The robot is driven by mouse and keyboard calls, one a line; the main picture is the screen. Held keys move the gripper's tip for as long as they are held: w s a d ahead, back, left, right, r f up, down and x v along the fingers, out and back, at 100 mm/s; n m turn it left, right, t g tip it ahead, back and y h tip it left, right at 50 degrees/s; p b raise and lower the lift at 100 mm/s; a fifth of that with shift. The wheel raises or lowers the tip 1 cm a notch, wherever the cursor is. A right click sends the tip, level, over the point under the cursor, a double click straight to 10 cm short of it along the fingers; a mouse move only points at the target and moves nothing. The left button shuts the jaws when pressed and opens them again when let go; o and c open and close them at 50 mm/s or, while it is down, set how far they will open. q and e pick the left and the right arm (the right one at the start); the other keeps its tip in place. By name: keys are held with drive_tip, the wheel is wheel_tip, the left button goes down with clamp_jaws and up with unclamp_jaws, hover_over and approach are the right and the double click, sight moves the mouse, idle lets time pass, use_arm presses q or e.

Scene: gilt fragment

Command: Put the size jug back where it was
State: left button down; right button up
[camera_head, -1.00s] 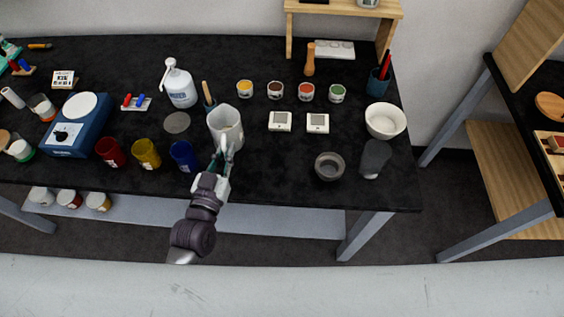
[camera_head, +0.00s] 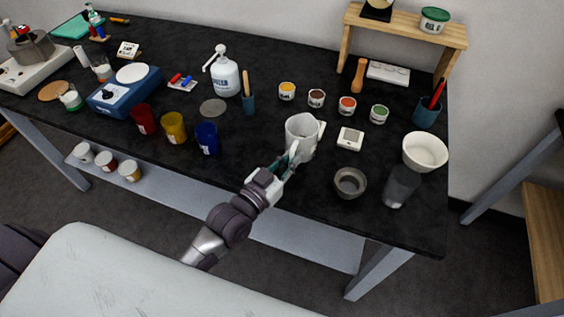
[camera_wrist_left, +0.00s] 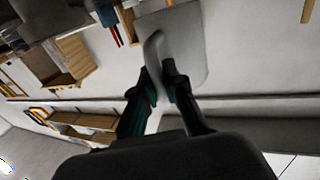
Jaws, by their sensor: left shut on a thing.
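The pale grey-white jug (camera_head: 301,136) is above the black table, apparently upright, near the front right part of the table in the head view. My left gripper (camera_head: 292,157) is shut on its handle from the front. In the left wrist view, the jug (camera_wrist_left: 188,45) fills the upper middle and the two fingers (camera_wrist_left: 160,80) close around its curved handle. I cannot tell how high the jug's base is, or whether it touches the table. A flat grey disc (camera_head: 213,107) lies bare on the table to the left. My right gripper is out of view.
A white device (camera_head: 350,138) is right of the jug; another is mostly hidden behind it. A grey bowl (camera_head: 349,183), a dark glass (camera_head: 400,187) and a white bowl (camera_head: 425,152) stand to the right. A blue cup (camera_head: 207,138) and small paint pots (camera_head: 347,107) are nearby.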

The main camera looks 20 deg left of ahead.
use_arm(q)
drive_tip(key=w+a+f, duration=0.2)
drive_tip(key=a, duration=0.1)
drive_tip(key=shift+a+f, duration=0.2)
drive_tip(key=shift+f, duration=0.05)
wheel_tip(320, 180, down, 3)
drive_tip(key=shift+f, duration=0.45)
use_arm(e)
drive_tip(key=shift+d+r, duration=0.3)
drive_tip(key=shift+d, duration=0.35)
use_arm(q)
drive_tip(key=shift+f, duration=0.1)
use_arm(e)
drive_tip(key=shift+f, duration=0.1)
use_arm(q)
drive_tip(key=c, duration=1.7)
unclamp_jaws()
drive_tip(key=shift+f, duration=0.1)
drive_tip(key=o, duration=0.5)
drive_tip(key=shift+c, duration=0.2)
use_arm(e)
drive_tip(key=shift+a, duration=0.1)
